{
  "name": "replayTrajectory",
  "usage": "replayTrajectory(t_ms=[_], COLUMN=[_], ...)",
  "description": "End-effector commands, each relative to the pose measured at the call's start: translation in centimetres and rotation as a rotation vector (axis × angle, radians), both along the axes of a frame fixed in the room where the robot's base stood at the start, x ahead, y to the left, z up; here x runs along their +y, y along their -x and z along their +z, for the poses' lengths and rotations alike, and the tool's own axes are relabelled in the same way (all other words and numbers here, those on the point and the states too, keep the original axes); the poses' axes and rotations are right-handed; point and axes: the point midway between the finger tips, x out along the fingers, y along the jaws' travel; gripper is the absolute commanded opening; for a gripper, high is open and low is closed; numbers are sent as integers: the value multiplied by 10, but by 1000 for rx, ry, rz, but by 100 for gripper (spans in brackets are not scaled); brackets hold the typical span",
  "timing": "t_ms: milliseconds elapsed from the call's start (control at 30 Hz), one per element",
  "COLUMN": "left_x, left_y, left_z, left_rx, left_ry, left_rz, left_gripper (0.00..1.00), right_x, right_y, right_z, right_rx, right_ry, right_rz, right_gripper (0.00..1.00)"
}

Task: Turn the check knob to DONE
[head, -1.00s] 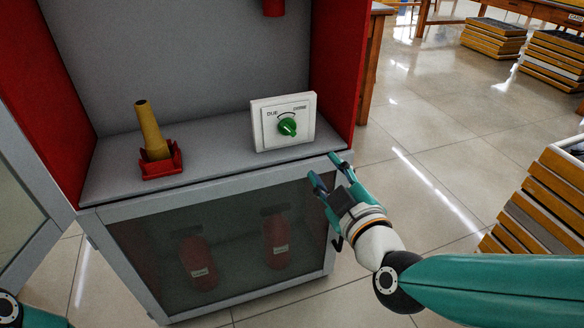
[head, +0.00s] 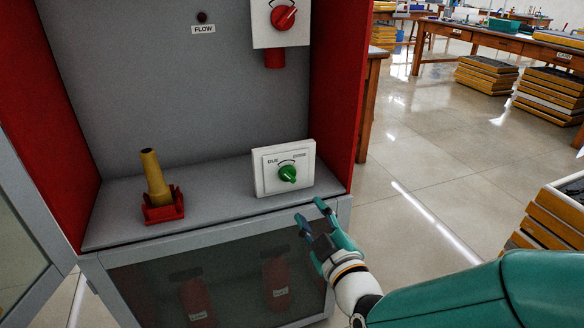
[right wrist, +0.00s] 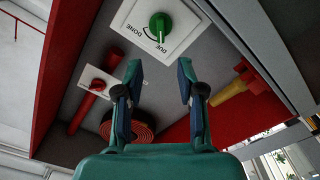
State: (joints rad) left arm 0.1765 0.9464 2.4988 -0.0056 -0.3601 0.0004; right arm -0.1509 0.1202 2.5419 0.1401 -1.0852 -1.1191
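The check knob (head: 288,174) is green with a pale mark, on a white plate (head: 262,185) labelled DUE at left and DONE at right. The plate leans upright on the cabinet's grey shelf. In the right wrist view the knob (right wrist: 160,25) lies beyond the gap between the open fingers (right wrist: 159,72), and the labels appear upside down. My left gripper is not in view.
A brass nozzle (head: 155,178) stands in a red holder (head: 163,207) on the shelf's left. A red knob (head: 283,17) is on an upper white plate. The red side wall (head: 340,95) bounds the shelf at right. A coiled red hose (right wrist: 128,127) shows in the wrist view.

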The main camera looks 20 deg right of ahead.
Motion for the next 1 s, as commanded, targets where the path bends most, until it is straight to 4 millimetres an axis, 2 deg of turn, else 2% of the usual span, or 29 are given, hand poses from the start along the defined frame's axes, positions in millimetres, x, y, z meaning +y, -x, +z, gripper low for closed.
replayTrajectory(t_ms=[33,100,200,400,600,800,1000], left_x=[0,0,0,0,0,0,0], left_y=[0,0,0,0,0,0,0], left_z=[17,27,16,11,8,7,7], left_rx=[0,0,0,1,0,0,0], left_ry=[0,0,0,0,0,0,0], left_rz=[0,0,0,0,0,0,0], left_gripper=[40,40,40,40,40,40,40], right_x=[0,1,2,3,4,5,5], right_y=[-3,-6,-28,-71,-103,-117,-119], right_z=[6,5,-3,-3,-2,-1,-1], right_rx=[7,8,-2,-2,-2,-1,0], right_ry=[0,-6,-7,-7,-7,-6,-6], right_rz=[2,6,5,6,6,5,6], right_gripper=[39,39,39,39,39,39,39])
